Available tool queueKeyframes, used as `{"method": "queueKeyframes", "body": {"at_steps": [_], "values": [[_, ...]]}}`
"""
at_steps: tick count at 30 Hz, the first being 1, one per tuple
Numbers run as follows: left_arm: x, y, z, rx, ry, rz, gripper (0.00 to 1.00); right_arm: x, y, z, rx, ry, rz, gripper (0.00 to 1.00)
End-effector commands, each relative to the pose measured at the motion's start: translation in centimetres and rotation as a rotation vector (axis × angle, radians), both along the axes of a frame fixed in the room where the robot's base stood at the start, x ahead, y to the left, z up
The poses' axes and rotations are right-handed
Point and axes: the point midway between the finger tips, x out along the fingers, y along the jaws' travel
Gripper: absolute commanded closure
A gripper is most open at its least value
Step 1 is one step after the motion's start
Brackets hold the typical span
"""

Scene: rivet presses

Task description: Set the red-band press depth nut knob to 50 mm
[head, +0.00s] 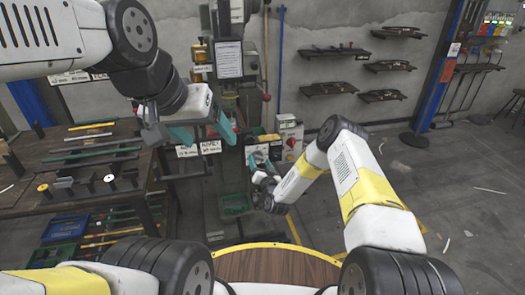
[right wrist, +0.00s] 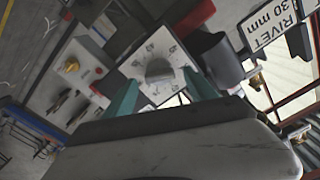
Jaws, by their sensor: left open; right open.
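A grey knob (right wrist: 158,72) sits on a white square plate (right wrist: 140,62) with small dark marks around it, too small to read. In the right wrist view my right gripper (right wrist: 160,82) is open, its teal fingers on either side of the knob; I cannot tell whether they touch it. In the head view my right gripper (head: 264,166) is low near the press, and the knob is hard to make out. My left gripper (head: 203,132) is open and empty in front of the press column. A red curved part (right wrist: 195,18) shows above the plate.
A sign reading "RIVET 30 mm" (right wrist: 268,25) is at the upper right of the wrist view. A white control box (head: 289,130) stands right of the press. A workbench (head: 75,165) with tools is at left. A round wooden top (head: 275,265) is in front.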

Motion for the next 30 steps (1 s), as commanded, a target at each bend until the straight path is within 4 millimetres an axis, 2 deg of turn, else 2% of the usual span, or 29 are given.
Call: {"method": "queueKeyframes", "body": {"at_steps": [6,13,24,26,30], "values": [[0.0,0.0,0.0,0.000,0.000,0.000,0.25,-3.7,-1.3,0.0,0.000,0.004,0.000,0.35],[0.0,0.0,0.0,0.000,0.000,0.000,0.25,-5.7,-2.0,0.0,0.000,0.001,-0.002,0.35],[0.0,0.0,0.0,0.000,0.000,0.000,0.25,-5.7,-2.0,0.3,-0.004,0.001,0.002,0.35],[0.0,0.0,0.0,0.000,0.000,0.000,0.25,-5.2,-2.0,1.0,-0.016,0.004,0.010,0.35],[0.0,0.0,0.0,0.000,0.000,0.000,0.25,-3.1,-2.3,4.7,-0.084,0.034,0.055,0.35]]}}
